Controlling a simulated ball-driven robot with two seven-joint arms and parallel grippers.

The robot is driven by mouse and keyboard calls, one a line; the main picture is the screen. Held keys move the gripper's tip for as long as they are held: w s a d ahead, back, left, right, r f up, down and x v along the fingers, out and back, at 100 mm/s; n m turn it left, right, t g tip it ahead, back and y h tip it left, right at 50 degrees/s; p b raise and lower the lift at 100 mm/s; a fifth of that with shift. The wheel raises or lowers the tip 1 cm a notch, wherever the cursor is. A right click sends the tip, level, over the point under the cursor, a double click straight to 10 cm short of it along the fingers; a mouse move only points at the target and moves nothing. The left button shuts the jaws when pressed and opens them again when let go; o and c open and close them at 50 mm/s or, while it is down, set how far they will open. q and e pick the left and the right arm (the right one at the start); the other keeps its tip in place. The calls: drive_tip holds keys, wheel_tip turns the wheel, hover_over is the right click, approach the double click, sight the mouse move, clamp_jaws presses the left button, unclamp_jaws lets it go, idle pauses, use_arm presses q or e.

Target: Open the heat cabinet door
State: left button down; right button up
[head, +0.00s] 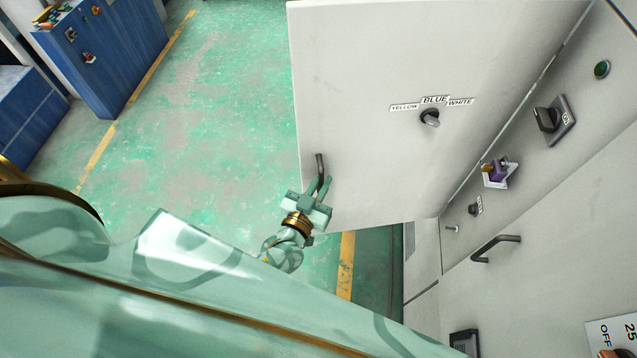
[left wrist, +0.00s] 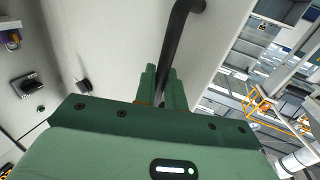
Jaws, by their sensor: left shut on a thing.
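The heat cabinet door (head: 370,60) is a large pale panel that stands swung out from the cabinet face. It bears a selector knob (head: 430,118) with yellow, blue and white labels. Its dark bar handle (head: 320,168) is near the free edge and also shows in the left wrist view (left wrist: 178,35). My left gripper (head: 322,187) is shut on this handle, with the fingers around its bar in the left wrist view (left wrist: 162,88). My right gripper is in neither view.
The cabinet face (head: 500,225) on the right carries a second handle (head: 495,246), a black switch (head: 550,118), a purple padlock (head: 495,170) and a green button (head: 601,69). Blue cabinets (head: 110,60) stand at the far left. The green floor (head: 220,110) left of the door is clear.

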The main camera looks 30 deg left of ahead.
use_arm(q)
drive_tip(key=c, duration=1.6)
unclamp_jaws()
drive_tip(key=shift+w+d, duration=0.1)
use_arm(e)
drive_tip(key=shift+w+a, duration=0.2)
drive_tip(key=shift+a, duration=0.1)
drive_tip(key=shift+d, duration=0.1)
